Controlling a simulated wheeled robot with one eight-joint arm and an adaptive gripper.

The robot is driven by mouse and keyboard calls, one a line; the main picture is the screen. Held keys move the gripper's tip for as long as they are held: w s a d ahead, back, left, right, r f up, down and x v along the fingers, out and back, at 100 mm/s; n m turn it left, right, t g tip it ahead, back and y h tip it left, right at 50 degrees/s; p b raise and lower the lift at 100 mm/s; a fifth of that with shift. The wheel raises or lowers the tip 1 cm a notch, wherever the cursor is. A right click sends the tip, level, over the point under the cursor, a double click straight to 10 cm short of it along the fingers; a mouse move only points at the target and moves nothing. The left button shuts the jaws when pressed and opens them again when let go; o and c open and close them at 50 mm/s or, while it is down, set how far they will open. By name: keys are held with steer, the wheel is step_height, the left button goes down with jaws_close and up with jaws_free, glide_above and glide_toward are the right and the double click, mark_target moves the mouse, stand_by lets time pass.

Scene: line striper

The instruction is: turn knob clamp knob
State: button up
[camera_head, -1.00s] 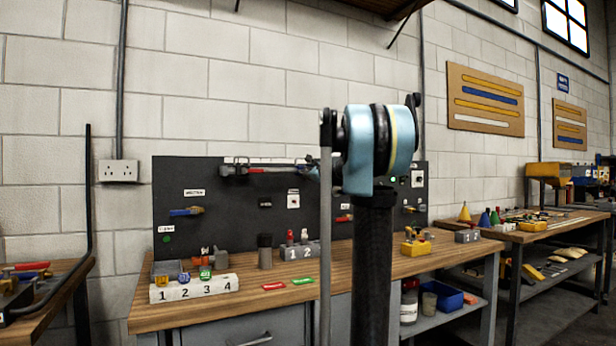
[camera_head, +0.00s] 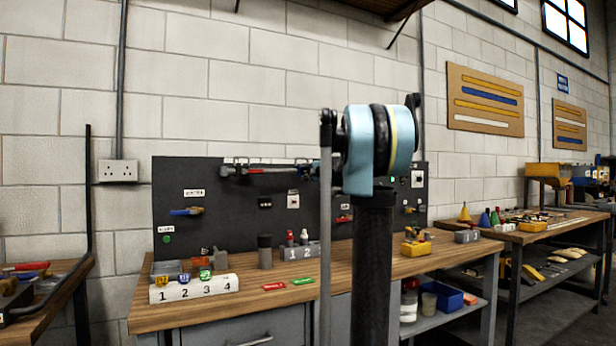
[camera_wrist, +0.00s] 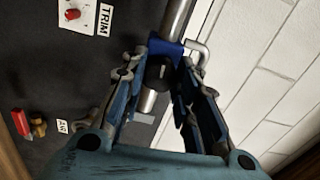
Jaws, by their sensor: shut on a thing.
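In the wrist view, the dark clamp knob (camera_wrist: 158,68) sits at a blue clamp block (camera_wrist: 166,47) on a bare metal tube (camera_wrist: 176,18). My gripper (camera_wrist: 160,75) has its two blue fingers on either side of the knob and is shut on it. The fingers hide part of the knob, and its turned angle cannot be told. In the head view, my own arm covers much of the middle, and the knob cannot be made out there.
A dark panel (camera_head: 230,180) stands behind the wooden workbench (camera_head: 190,312). A TRIM label (camera_wrist: 105,19) with a red knob (camera_wrist: 72,14) lies left of the tube. A numbered block (camera_head: 172,293) and a yellow tool (camera_head: 416,242) stand on the bench.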

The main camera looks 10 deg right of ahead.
steer(key=n, duration=0.4)
steer(key=shift+s+f+n, duration=0.1)
steer(key=shift+f+n, duration=0.05)
steer(key=shift+n, duration=1.75)
steer(key=o, duration=1.1)
steer(key=shift+c, duration=0.2)
steer(key=v, duration=1.1)
steer(key=shift+s+d, duration=0.2)
steer(key=shift+s, duration=0.1)
